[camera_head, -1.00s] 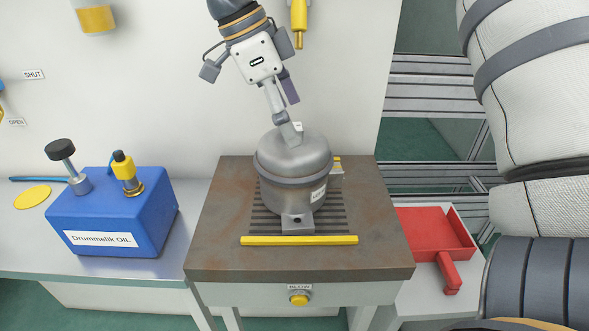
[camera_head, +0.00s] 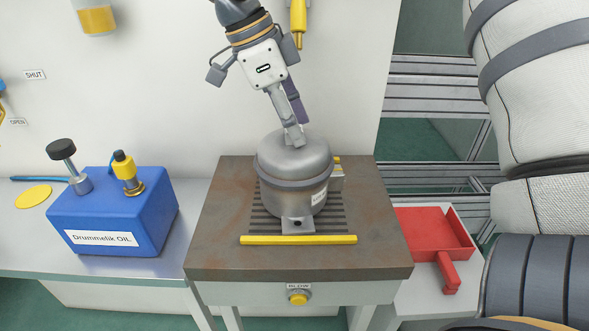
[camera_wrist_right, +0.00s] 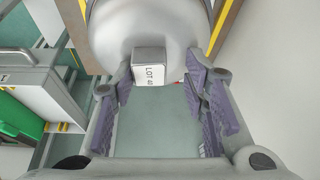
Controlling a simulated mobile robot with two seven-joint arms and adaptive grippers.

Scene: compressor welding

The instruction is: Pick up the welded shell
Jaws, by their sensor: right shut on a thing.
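The welded shell (camera_head: 278,168) is a grey rounded can with a raised band and a white label, standing upright on the slotted middle of the brown work table (camera_head: 220,235). My right gripper (camera_head: 293,135) reaches down from above and behind to the shell's domed top. In the right wrist view, its purple-padded fingers (camera_wrist_right: 160,78) lie on either side of a small block with a "LOT" label (camera_wrist_right: 149,68) at the shell (camera_wrist_right: 150,25), and the gripper is shut on the shell there. The exact contact is partly hidden. My left gripper is not in view.
A yellow bar (camera_head: 298,240) lies in front of the shell. A blue oil box (camera_head: 115,215) stands left on a grey counter. A red tray (camera_head: 425,228) sits at right. A yellow BLOW button (camera_head: 298,300) is on the table's front. A white wall is close behind.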

